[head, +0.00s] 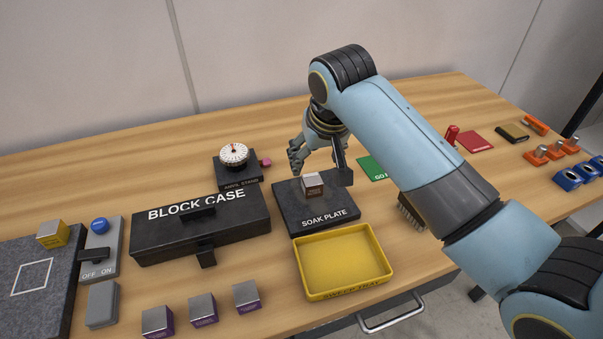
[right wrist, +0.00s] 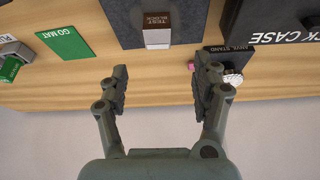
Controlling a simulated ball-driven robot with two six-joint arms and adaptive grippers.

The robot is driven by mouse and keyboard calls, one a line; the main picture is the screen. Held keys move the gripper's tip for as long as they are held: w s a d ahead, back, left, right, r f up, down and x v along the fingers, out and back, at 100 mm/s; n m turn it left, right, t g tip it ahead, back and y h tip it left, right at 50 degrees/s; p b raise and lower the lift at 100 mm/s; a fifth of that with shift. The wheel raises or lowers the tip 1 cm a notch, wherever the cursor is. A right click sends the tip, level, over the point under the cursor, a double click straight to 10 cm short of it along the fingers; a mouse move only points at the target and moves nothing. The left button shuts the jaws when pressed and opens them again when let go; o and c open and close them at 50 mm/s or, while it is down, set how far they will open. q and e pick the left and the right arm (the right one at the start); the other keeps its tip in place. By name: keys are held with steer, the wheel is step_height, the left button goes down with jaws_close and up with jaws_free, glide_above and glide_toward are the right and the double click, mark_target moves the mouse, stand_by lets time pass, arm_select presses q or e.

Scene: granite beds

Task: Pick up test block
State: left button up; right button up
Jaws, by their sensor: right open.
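The test block (head: 313,185) is a small cube with a pale metal top and a dark brown labelled side. It sits on the dark soak plate (head: 345,215) in the head view. In the right wrist view the test block (right wrist: 157,34) is at the top centre, ahead of the fingers. My right gripper (head: 318,160) is above and behind the soak plate, open and empty. Its two fingers (right wrist: 165,85) are spread apart in the right wrist view, with the block beyond their tips and not touching. My left gripper is not in view.
A yellow tray (head: 343,290) stands in front of the soak plate. The closed block case (head: 200,238) is to its left, and the dial stand (head: 236,166) is behind. Several purple-sided blocks (head: 203,309) line the front. A green mat (head: 372,168) lies right, partly behind my arm.

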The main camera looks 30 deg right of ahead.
mark_target(312, 180)
steer(key=x, duration=0.4)
steer(key=shift+f, duration=0.3)
steer(key=shift+w+d+f, duration=0.1)
steer(key=shift+f, duration=0.2)
steer(key=x, duration=0.4)
steer(key=shift+f, duration=0.4)
steer(key=shift+d+f, duration=0.1)
steer(key=c, duration=0.4)
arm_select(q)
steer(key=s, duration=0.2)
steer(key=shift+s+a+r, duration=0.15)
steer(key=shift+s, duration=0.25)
arm_select(e)
jaws_close()
